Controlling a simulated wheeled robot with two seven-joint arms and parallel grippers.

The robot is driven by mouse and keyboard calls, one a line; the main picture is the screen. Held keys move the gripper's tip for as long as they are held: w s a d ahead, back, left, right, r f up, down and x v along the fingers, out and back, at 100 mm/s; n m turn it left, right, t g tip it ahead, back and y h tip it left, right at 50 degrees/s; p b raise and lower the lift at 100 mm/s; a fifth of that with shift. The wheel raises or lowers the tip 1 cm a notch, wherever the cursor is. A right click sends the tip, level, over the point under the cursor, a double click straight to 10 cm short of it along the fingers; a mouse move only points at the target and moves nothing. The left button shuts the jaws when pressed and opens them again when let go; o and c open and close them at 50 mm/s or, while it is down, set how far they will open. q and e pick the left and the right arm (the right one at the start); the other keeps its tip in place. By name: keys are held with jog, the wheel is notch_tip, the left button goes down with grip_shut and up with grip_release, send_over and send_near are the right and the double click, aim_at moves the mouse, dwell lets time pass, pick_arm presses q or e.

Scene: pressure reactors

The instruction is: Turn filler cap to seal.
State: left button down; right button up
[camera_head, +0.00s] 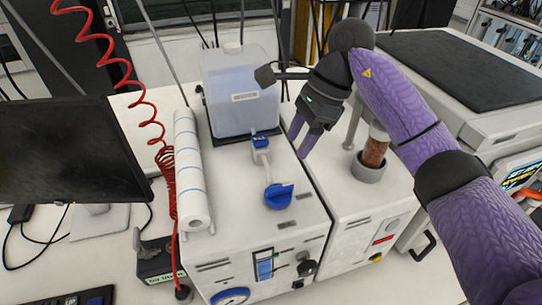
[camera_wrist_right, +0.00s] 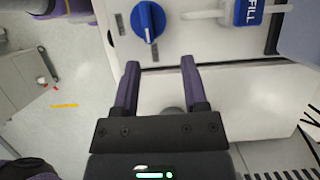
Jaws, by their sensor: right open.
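The blue round filler cap (camera_head: 279,195) sits on top of the white machine (camera_head: 310,215), at the end of a pale pipe. In the right wrist view the cap (camera_wrist_right: 148,20) is at the top, with a raised grip across it and a small mark beside it. A blue FILL tag (camera_head: 260,141) is at the pipe's other end and also shows in the wrist view (camera_wrist_right: 247,12). My right gripper (camera_head: 302,140) is open and empty, above the machine, behind and right of the cap in the head view. The fingers are apart from the cap. My left gripper is out of view.
A translucent tank (camera_head: 240,92) stands behind the FILL tag. A copper-coloured cylinder (camera_head: 374,152) stands on the right.

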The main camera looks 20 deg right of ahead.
aim_at(279, 187)
jog(key=s+f, duration=0.1)
jog(key=s+a+f, duration=0.1)
jog(key=f, duration=0.1)
jog(key=a+f+p, duration=0.1)
jog(key=f, duration=0.1)
jog(key=shift+s+a, duration=0.25)
jog(key=shift+s, duration=0.15)
jog(key=f, duration=0.1)
jog(key=a+f, duration=0.1)
jog(key=shift+w+f+p, duration=0.3)
jog(key=shift+w+f, duration=0.05)
jog(key=shift+w, duration=0.05)
jog(key=shift+a+f, duration=0.1)
jog(key=shift+f, duration=0.2)
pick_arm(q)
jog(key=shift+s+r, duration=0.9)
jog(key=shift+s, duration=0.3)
pick_arm(e)
jog(key=shift+s, duration=0.15)
jog(key=shift+c, duration=1.3)
grip_shut()
